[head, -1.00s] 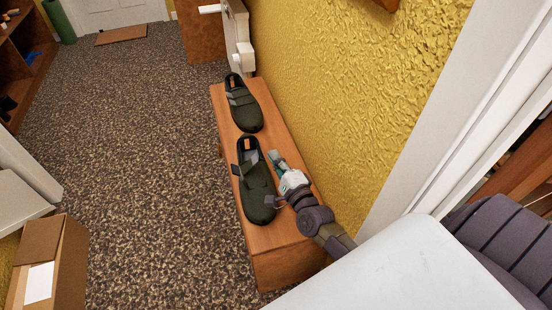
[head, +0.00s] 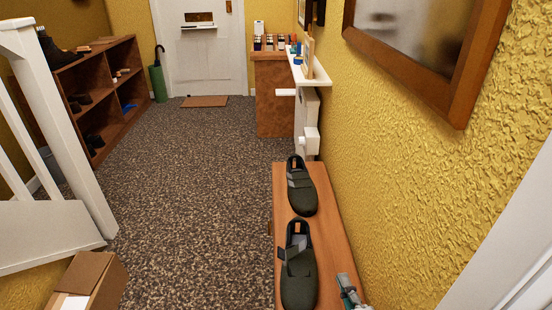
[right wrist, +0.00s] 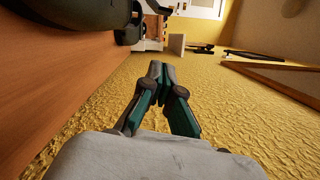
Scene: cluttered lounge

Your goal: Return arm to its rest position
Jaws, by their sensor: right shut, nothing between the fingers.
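My right gripper (head: 349,291) shows at the bottom edge of the head view, over the right side of the wooden bench (head: 335,243). In the right wrist view the fingers of my right gripper (right wrist: 161,72) are together with nothing between them. Two dark green shoes lie on the bench: the far shoe (head: 301,190) and the near shoe (head: 298,270). The gripper is to the right of the near shoe and apart from it. My left gripper is not in view.
The yellow wall (head: 400,150) runs close along the bench's right side, with a framed mirror (head: 463,90) on it. A cardboard box (head: 100,282) stands at the lower left, below a white stair railing (head: 62,120). The speckled carpet (head: 195,190) is clear towards the door.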

